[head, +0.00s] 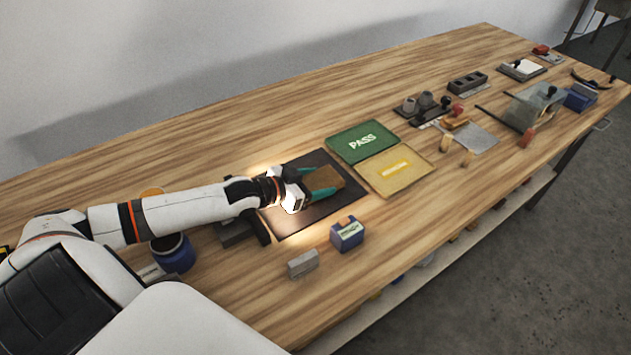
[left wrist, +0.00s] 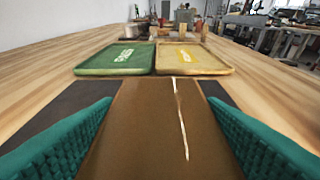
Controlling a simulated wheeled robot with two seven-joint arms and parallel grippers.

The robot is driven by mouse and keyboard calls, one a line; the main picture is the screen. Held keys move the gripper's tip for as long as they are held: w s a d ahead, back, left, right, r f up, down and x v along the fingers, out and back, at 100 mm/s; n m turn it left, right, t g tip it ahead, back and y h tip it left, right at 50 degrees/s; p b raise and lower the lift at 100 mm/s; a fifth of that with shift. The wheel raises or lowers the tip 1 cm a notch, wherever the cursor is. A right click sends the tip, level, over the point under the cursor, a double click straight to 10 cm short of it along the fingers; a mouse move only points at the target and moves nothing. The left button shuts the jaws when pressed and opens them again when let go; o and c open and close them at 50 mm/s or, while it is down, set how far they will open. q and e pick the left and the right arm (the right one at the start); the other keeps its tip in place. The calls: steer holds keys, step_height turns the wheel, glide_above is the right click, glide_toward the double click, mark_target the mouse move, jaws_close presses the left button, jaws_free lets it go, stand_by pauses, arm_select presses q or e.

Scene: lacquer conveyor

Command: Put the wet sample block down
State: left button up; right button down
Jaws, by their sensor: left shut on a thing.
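The sample block (head: 327,180) is brown and sits between the teal fingers of my left gripper (head: 316,184). In the left wrist view the block (left wrist: 150,135) fills the space between the fingers (left wrist: 160,105), and a thin pale streak runs along its top. My left gripper is shut on it. The block is over the dark mat (head: 288,226); I cannot tell whether it touches the mat. Beyond the mat lie a green tray marked PASS (head: 349,153) and a yellow tray (head: 410,181) beside it, both empty. My right gripper is not in view.
A blue box (head: 347,235) and a grey block (head: 303,264) stand near the table's front edge. A blue pot (head: 173,254) stands beneath my left arm. Fixtures and tools, including a dark block rack (head: 467,83), crowd the far end. The back left of the table is clear.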

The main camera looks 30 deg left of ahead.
arm_select(q)
steer(key=shift+f, duration=0.1)
steer(key=o, duration=1)
steer(key=shift+r, duration=0.2)
steer(key=shift+s+a, duration=0.1)
steer(key=shift+s, duration=0.1)
steer(key=p+v, duration=0.2)
steer(key=v, duration=0.9)
steer(key=shift+s+p, duration=0.25)
steer(key=shift+p, duration=0.1)
steer(key=shift+r, duration=0.1)
